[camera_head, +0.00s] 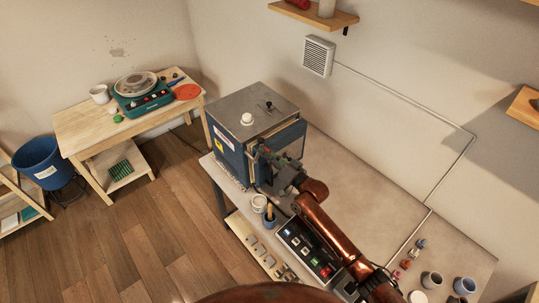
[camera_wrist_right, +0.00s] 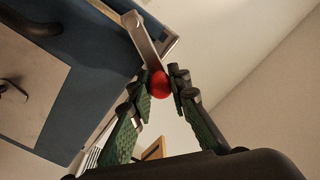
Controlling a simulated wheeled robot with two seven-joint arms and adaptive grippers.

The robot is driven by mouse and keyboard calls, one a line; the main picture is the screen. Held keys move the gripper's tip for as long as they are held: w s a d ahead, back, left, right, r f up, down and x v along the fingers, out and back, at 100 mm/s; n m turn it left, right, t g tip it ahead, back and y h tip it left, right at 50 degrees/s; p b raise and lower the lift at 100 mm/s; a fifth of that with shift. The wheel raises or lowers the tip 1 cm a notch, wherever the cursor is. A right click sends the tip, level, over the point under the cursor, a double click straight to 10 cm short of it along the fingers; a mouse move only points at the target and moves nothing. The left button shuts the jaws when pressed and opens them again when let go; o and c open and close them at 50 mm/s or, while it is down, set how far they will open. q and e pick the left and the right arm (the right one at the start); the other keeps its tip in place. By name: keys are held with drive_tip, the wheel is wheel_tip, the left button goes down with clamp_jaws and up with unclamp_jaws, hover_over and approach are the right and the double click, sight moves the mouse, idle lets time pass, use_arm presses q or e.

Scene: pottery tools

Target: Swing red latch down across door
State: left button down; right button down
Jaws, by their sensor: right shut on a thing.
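The blue kiln box (camera_head: 224,148) with a grey top stands on the grey table in the head view. Its blue wall also fills the upper left of the right wrist view (camera_wrist_right: 90,75). The latch is a pale metal bar (camera_wrist_right: 146,45) with a round red knob (camera_wrist_right: 160,86) at its end. My right gripper (camera_head: 268,153) is at the kiln's front right side. In the right wrist view its green-padded fingers (camera_wrist_right: 160,80) are closed on the red knob from both sides. In the head view the gripper mostly hides the latch. My left gripper is not in view.
A control panel with buttons (camera_head: 308,250) and a jar with tools (camera_head: 269,218) lie below my right arm. Several small cups (camera_head: 464,286) stand at the table's right front. The table right of the kiln (camera_head: 370,190) is clear. A wooden table (camera_head: 85,124) holds a pottery wheel (camera_head: 140,92).

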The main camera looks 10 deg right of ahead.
drive_tip(key=d+f+m, duration=0.1)
drive_tip(key=m, duration=0.2)
drive_tip(key=w+d+f+m+b, duration=0.1)
drive_tip(key=m, duration=0.2)
drive_tip(key=f+m, duration=0.2)
drive_tip(key=m, duration=0.1)
drive_tip(key=shift+w+d+t+b, duration=0.3)
drive_tip(key=shift+w+d+b, duration=0.05)
drive_tip(key=shift+d, duration=0.05)
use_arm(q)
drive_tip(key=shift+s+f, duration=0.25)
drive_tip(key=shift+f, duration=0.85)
use_arm(e)
drive_tip(key=shift+w+d+f+m, duration=0.1)
drive_tip(key=shift+f+m, duration=0.4)
drive_tip(key=shift+m, duration=0.5)
drive_tip(key=shift+f+m, duration=0.45)
drive_tip(key=shift+m, duration=0.55)
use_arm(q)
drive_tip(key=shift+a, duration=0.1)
use_arm(e)
drive_tip(key=c, duration=1.8)
unclamp_jaws()
drive_tip(key=shift+f, duration=0.15)
